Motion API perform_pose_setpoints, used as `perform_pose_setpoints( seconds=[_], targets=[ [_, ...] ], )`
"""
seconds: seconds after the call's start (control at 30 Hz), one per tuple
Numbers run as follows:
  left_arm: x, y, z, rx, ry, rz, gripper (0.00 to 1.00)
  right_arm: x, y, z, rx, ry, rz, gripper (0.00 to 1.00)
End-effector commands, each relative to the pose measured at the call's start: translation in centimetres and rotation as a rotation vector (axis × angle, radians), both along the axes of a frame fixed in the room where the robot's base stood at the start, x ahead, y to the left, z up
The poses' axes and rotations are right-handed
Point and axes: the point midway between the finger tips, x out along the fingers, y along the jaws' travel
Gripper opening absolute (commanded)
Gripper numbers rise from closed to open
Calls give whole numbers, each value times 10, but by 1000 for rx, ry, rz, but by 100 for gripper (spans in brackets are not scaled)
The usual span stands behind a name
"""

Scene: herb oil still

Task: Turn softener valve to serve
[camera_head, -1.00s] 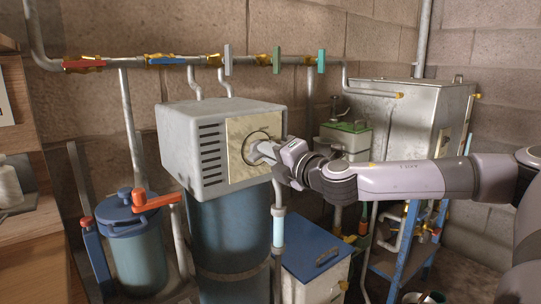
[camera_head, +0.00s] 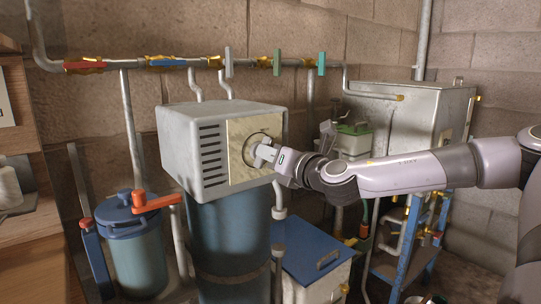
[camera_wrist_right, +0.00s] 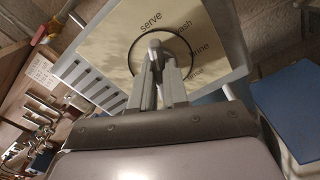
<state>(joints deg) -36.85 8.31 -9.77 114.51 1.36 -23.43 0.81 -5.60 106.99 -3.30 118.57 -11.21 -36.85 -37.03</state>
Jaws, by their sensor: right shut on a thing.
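The softener valve head is a grey box (camera_head: 190,160) with side vents and a cream dial face (camera_head: 243,137), on top of a blue tank (camera_head: 230,235). My right gripper (camera_head: 262,155) reaches in from the right and is shut on the dial's knob. In the right wrist view the knob's rounded end (camera_wrist_right: 154,44) shows between my fingertips (camera_wrist_right: 160,58), inside a dark ring. The knob's exact pointing is hard to tell. My left gripper is out of view.
A blue vessel with an orange handle (camera_head: 153,203) stands at the left. Pipes with coloured valve handles (camera_head: 167,61) run along the back wall. A blue-lidded box (camera_head: 308,248) stands below my right arm, and a metal tank (camera_head: 412,115) stands behind it.

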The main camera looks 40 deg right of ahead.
Motion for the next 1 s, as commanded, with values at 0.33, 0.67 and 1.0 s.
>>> perform_pose_setpoints(
  seconds=[0.33,0.67,1.0],
  targets=[
    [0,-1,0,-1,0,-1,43,0,-1,1,-37,2,-2,0],
    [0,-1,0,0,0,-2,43,0,0,1,-37,1,-1,40],
    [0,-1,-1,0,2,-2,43,0,0,1,-33,2,-1,40]
  ],
)
